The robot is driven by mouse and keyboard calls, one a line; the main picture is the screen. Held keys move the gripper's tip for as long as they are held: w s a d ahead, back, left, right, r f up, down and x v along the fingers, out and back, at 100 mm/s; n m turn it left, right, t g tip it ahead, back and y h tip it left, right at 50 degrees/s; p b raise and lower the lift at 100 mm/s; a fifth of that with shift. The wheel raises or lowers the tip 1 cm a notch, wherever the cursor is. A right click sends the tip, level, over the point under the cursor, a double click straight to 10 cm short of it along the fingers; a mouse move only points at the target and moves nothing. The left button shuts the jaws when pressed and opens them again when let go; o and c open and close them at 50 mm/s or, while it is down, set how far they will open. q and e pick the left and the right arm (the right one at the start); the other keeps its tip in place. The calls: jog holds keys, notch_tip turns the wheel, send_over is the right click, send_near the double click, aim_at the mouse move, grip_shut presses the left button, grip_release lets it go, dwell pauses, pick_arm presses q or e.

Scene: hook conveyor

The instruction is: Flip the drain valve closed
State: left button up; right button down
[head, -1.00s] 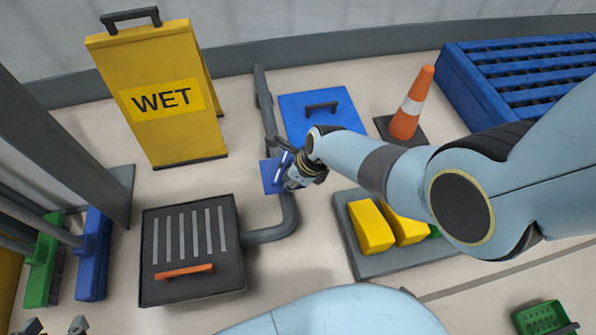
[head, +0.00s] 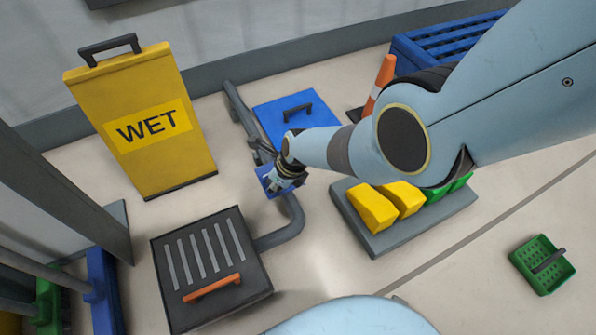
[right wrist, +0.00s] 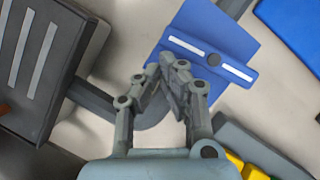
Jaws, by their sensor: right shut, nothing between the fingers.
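The drain valve is a blue plate (head: 264,180) on the grey pipe (head: 289,214), partly hidden by my right gripper in the head view. In the right wrist view, its blue handle bar (right wrist: 190,46) has white strips and a dark round pivot (right wrist: 213,60). The bar lies roughly across the line of the pipe. My right gripper (head: 270,187) is beside the valve. In the right wrist view its fingers (right wrist: 166,72) are shut and empty, with the tips just short of the bar. I cannot tell whether they touch the plate. My left gripper is not in view.
A dark drain box (head: 168,290) with an orange handle stands front left. A yellow WET sign (head: 190,165) is behind it. A blue hatch (head: 320,110), an orange cone (head: 381,78) and a grey tray (head: 378,246) with yellow and green blocks lie near my right arm.

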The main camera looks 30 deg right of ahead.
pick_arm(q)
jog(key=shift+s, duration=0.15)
pick_arm(e)
jog(key=shift+w+a, duration=0.2)
jog(key=shift+a, duration=0.1)
dwell(0.4)
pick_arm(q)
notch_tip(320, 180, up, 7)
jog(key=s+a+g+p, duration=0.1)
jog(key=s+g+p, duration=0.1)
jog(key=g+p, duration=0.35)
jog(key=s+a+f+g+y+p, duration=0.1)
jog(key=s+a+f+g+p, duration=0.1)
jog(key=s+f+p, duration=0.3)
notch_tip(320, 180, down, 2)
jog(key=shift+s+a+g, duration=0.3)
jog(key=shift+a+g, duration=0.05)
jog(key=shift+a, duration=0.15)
pick_arm(e)
jog(key=s+r, duration=0.7)
jog(key=r, duration=0.2)
jog(key=shift+s+d+r, duration=0.15)
jog(key=shift+s, duration=0.25)
